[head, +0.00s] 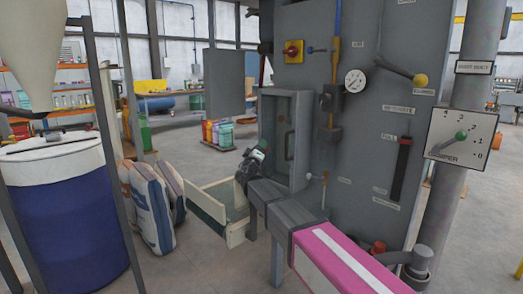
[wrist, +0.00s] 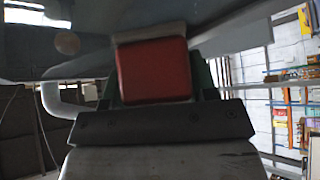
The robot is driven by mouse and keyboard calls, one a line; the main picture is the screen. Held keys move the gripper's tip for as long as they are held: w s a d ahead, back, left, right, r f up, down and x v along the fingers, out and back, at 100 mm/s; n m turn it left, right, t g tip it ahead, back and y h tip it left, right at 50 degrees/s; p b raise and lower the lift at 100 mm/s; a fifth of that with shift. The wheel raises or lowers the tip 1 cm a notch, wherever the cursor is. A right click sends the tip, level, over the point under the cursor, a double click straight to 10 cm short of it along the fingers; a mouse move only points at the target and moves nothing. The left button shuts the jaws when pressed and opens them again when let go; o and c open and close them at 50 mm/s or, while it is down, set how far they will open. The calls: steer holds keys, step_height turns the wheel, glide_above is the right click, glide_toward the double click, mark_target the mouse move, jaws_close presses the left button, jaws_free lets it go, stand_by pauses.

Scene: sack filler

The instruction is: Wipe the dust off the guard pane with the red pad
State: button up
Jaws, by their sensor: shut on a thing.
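The red pad (wrist: 153,70) is a block with a pale edge along its top, seen in the wrist view beyond the dark front bar of my gripper. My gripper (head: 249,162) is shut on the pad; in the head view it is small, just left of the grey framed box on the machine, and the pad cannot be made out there. What looks like the guard pane (head: 290,143) is a greenish sheet with a handle inside that frame. I cannot tell whether the pad touches it, and dust is too fine to see.
The grey machine (head: 372,40) carries a gauge (head: 355,81), a yellow-knobbed lever (head: 405,72) and a damper dial (head: 461,139). A pale tray (head: 205,203) lies below my gripper. Full sacks (head: 150,205) and a blue drum (head: 65,215) stand left. A grey panel (head: 224,85) hangs behind.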

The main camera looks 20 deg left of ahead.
steer(key=shift+w+a, duration=0.35)
steer(key=shift+a, duration=0.3)
steer(key=shift+s+a, duration=0.25)
steer(key=shift+s, duration=0.2)
steer(key=shift+s+a, duration=0.3)
steer(key=shift+s, duration=0.45)
steer(key=shift+s+a, duration=0.35)
steer(key=shift+s, duration=0.45)
steer(key=shift+s+a, duration=0.3)
steer(key=shift+s, duration=0.45)
steer(key=shift+s, duration=0.1)
steer(key=shift+s+a, duration=0.35)
steer(key=shift+s, duration=0.3)
steer(key=shift+s+a, duration=0.3)
steer(key=shift+s, duration=0.3)
